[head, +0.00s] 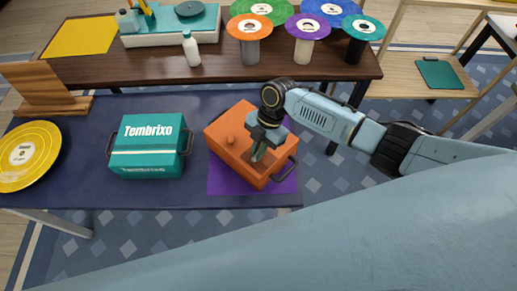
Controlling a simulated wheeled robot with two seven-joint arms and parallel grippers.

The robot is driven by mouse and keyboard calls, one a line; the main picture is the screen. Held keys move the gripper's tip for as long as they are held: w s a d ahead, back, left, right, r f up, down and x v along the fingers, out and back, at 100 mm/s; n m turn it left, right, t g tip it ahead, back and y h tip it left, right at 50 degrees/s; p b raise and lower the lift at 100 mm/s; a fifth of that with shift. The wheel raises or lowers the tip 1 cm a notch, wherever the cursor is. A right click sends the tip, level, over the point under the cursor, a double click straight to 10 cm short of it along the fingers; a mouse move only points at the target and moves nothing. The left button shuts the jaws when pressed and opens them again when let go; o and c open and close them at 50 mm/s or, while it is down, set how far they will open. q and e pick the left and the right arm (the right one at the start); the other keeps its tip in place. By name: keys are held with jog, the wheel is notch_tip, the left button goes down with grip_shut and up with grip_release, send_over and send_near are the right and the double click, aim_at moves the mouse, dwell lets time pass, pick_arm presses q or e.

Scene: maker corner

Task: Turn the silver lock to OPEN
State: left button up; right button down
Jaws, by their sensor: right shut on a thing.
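An orange box (222,131) stands on a purple mat (222,181) at the right end of the dark blue table. It has a round orange knob on top and dark handles at its sides. My right gripper (259,154) points down at the right part of the box top, over a dark recessed area. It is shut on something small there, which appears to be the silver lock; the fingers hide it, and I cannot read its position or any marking. My left gripper is not in view.
A teal Tembrixo box (150,147) stands left of the orange box, with a gap between. A yellow disc (28,152) and a wooden stand (42,88) are at far left. Behind, a brown table (100,80) holds a white bottle (191,50) and several coloured spools.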

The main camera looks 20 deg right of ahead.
jog(key=c, duration=1.5)
grip_release()
jog(key=v, duration=1.3)
jog(key=shift+r, duration=0.15)
jog(key=shift+d, duration=0.1)
